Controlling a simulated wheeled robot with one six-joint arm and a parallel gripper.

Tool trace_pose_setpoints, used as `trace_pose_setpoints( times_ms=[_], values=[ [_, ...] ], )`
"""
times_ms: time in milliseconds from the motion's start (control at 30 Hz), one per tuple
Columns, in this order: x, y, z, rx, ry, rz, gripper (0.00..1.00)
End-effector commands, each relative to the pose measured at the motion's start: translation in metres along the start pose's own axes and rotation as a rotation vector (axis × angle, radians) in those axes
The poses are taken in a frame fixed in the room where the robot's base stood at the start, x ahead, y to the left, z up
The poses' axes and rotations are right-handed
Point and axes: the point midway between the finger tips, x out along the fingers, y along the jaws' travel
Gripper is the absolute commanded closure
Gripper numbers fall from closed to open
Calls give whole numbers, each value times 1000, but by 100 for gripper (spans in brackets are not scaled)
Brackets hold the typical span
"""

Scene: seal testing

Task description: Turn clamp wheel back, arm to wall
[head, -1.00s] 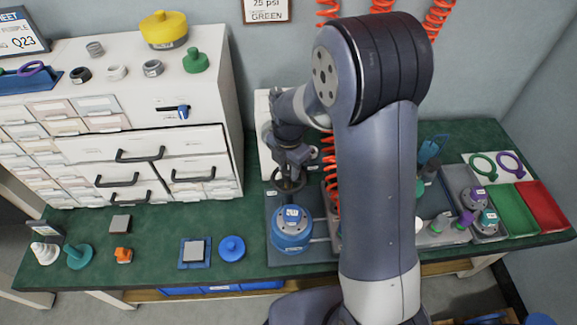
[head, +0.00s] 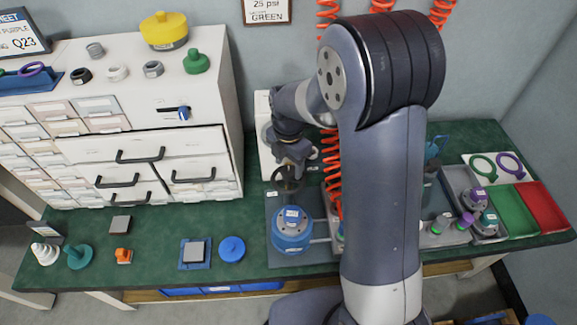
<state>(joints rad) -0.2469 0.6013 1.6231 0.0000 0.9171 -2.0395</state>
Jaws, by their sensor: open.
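The clamp wheel (head: 288,186) is a dark hand wheel behind the blue round fixture, low against the white upright panel (head: 264,135). My gripper (head: 290,166) is just above the wheel, jaws open and pointing down. Whether the fingers touch the wheel's rim cannot be told at this size. The blue cylindrical part (head: 292,236) with a grey top and a small label sits on the grey base plate (head: 273,258) in front of the wheel. My arm hides much of the fixture's right side. A separate clamp arm cannot be made out.
A white drawer cabinet (head: 235,110) stands to the left. Red coiled hoses (head: 333,180) hang right of my gripper. Grey, green (head: 512,208) and red (head: 543,205) trays lie at the right. A blue disc (head: 231,249) and a square block lie left of the fixture.

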Motion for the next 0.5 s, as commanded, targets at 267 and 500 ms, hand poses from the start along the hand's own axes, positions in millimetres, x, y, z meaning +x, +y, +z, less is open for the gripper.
trace_pose_setpoints(
  times_ms=[267,500],
  values=[
    [-59,1,0,0,-3,5,45],
    [-85,1,0,0,-1,2,45]
  ],
)
